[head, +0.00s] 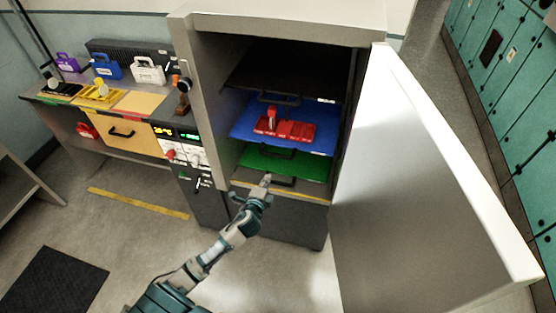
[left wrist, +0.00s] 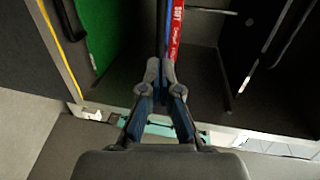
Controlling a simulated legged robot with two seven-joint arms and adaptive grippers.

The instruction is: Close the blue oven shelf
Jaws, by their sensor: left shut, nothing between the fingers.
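The blue oven shelf (head: 244,125) is inside the open oven in the head view, between a black shelf above and a green shelf below. It holds a red tray-like piece (head: 300,131). A dark handle (head: 283,154) shows just below its front edge. My left gripper (head: 267,180) is at the oven's lower front, below the blue shelf and near the lowest handle. In the left wrist view its fingertips (left wrist: 160,70) are together and empty, with a thin blue edge (left wrist: 161,22) and a red labelled strip (left wrist: 176,30) beyond them. I cannot tell whether they touch anything. My right gripper is out of view.
The green shelf (head: 258,160) lies under the blue one. The white oven door (head: 410,180) stands wide open at the right. A workbench with coloured modules (head: 120,100) is at the left.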

